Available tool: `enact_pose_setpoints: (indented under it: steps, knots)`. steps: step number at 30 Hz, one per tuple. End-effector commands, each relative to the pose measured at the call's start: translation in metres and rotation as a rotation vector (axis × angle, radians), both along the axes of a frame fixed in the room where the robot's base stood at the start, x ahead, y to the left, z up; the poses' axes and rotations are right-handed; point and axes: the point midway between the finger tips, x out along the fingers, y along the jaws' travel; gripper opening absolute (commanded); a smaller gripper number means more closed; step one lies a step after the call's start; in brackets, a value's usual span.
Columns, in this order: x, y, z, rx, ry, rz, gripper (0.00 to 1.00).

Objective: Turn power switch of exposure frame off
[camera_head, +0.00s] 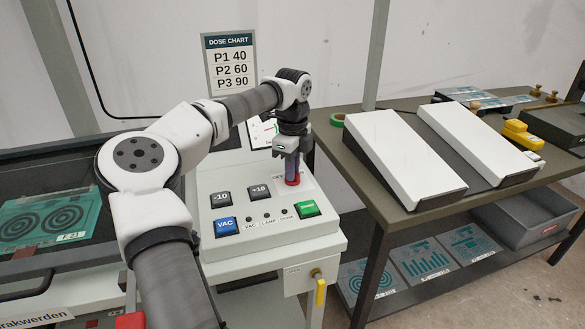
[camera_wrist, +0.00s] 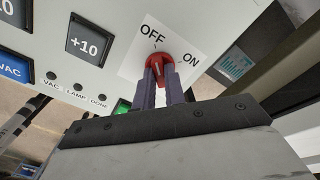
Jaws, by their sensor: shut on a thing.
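The power switch is a red rotary knob (camera_wrist: 158,64) on a white label plate (camera_wrist: 133,62) marked OFF and ON. In the wrist view, OFF is printed above the knob and ON to its right. The light line on the knob looks close to pointing at OFF, but its exact angle is hard to tell. My gripper (camera_wrist: 160,85) is shut on the knob, one finger on each side. In the head view my gripper (camera_head: 291,172) points down at the control panel (camera_head: 265,245), with a little red of the knob (camera_head: 292,182) showing below the fingers.
Black -10 (camera_head: 221,199) and +10 (camera_head: 259,191) buttons, a blue VAC button (camera_head: 226,226) and a green button (camera_head: 307,209) share the panel. A yellow-handled valve (camera_head: 320,290) is on its front. The glass-topped frame (camera_head: 50,190) lies left; a table (camera_head: 385,200) with white sloped boxes stands right.

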Motion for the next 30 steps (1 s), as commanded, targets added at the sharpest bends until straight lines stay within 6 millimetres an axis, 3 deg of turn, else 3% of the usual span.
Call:
enact_pose_setpoints:
  steps: [2,3,8,20,30]
  knots:
    - [0.001,0.001,0.002,0.000,-0.004,0.004,0.00]
    - [0.001,0.001,0.002,0.000,-0.004,0.004,0.14]
    - [0.001,0.001,0.001,0.000,-0.004,0.002,0.34]
    - [0.001,0.000,0.010,0.001,-0.003,0.001,0.34]
    - [0.001,0.000,0.083,0.000,-0.006,0.003,0.34]
